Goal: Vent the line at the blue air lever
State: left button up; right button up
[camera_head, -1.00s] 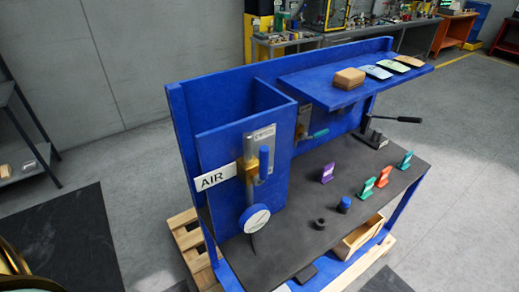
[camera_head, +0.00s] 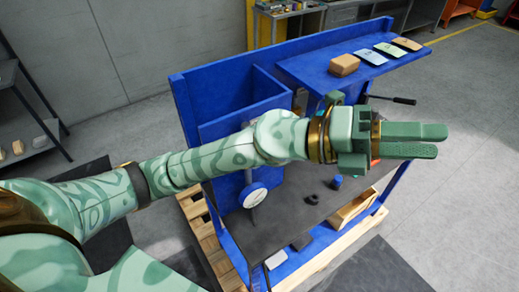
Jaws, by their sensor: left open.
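My left arm crosses the view from the left, and its gripper (camera_head: 440,141) is open and empty, held high over the right side of the blue workstation. The two green fingers point right with a gap between them. The blue air lever and the AIR label are hidden behind my arm. The white-faced gauge (camera_head: 253,196) shows just below my arm, on the front of the blue panel (camera_head: 228,188). My right gripper is not in view.
A tan block (camera_head: 344,65) and several flat cards (camera_head: 388,50) lie on the blue upper shelf. A black-handled lever (camera_head: 392,99) sticks out behind my gripper. A blue-capped part (camera_head: 336,182) and a dark ring (camera_head: 312,197) stand on the dark bench top (camera_head: 278,220). A wooden bin (camera_head: 352,209) sits below.

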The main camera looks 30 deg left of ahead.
pick_arm(q)
jog(key=w+a+f+m+g+y, duration=0.2)
jog(key=a+f+m+y, duration=0.1)
jog(key=f+y, duration=0.25)
jog(key=w+a+f+m+g+y, duration=0.1)
jog(key=a+f+m+g+y, duration=0.1)
jog(key=a+f+y, duration=0.4)
jog(key=w+a+r+n+t+y, duration=0.1)
jog(key=w+a+r+n+y, duration=0.15)
jog(key=a+y, duration=0.45)
jog(key=w+a+r+n+t+y, duration=0.1)
jog(key=w+a+n+y, duration=0.25)
jog(key=a, duration=0.75)
jog(key=shift+m+h, duration=0.3)
jog(key=shift+h, duration=0.1)
notch_tip(320, 180, down, 16)
jog(key=p, duration=0.2)
jog(key=shift+d+r+p, duration=0.15)
jog(key=shift+r+p, duration=0.1)
jog(key=shift+p, duration=0.1)
grip_shut()
